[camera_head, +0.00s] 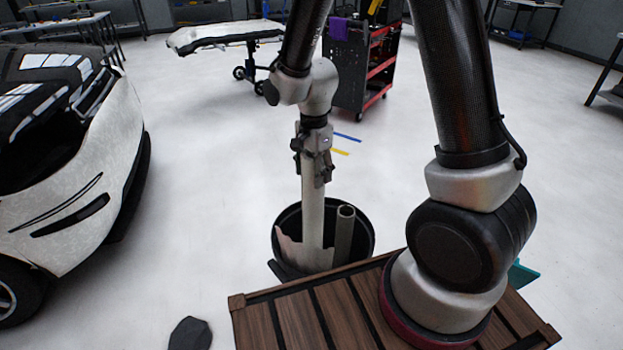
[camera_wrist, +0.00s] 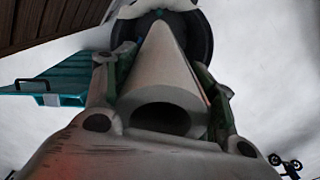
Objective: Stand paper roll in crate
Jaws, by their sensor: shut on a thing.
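The paper roll (camera_head: 313,215) is a long pale tube. It stands roughly upright, with its lower end inside a black round bin (camera_head: 368,236). My gripper (camera_head: 315,172) is shut on it near its upper end. In the wrist view the roll (camera_wrist: 165,62) runs away from me between both fingers, its open hollow end nearest and its far end at the bin. The bin wall and other contents hide where its lower end rests. A teal item (camera_head: 523,275), possibly the crate, is mostly hidden behind my arm; its teal side (camera_wrist: 60,88) shows in the wrist view.
A shorter grey tube (camera_head: 344,228) and ragged pale sheet material (camera_head: 289,250) are also in the bin. A brown slatted wooden surface (camera_head: 300,318) lies in front. A white car (camera_head: 80,200) stands left; a red-black tool cart (camera_head: 360,75) stands behind. Open floor lies between.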

